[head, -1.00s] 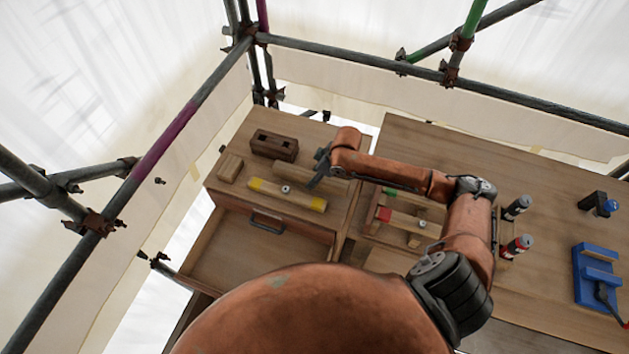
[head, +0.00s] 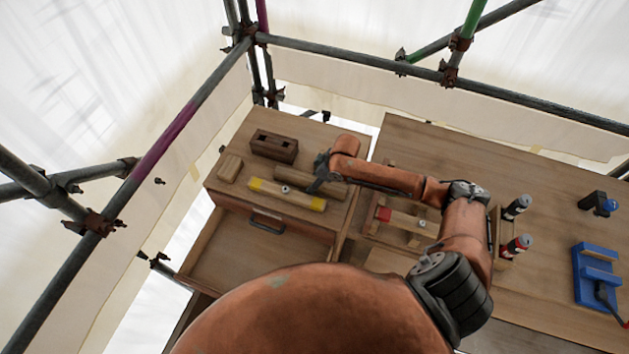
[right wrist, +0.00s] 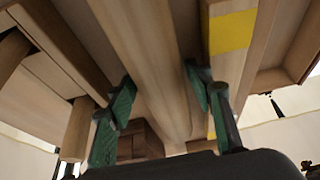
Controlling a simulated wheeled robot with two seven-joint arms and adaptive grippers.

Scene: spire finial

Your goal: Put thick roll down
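The thick roll (head: 336,189) is a plain wooden cylinder, level at the top of the left cabinet, behind a yellow-banded wooden piece (head: 258,186). My right gripper (head: 316,186) is at the middle of the thick roll. In the right wrist view, the green-padded fingers of my right gripper (right wrist: 160,85) sit close against both sides of the thick roll (right wrist: 145,40). The gripper looks shut on it. Whether the roll's underside touches the cabinet top (head: 222,192) cannot be seen. My left gripper is not in view.
A dark block with holes (head: 274,146) and a small wooden block (head: 230,167) are on the same cabinet top. An open drawer (head: 225,250) juts out below. The workbench (head: 470,165) to the right holds spray cans (head: 516,207) and a blue stand (head: 590,275).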

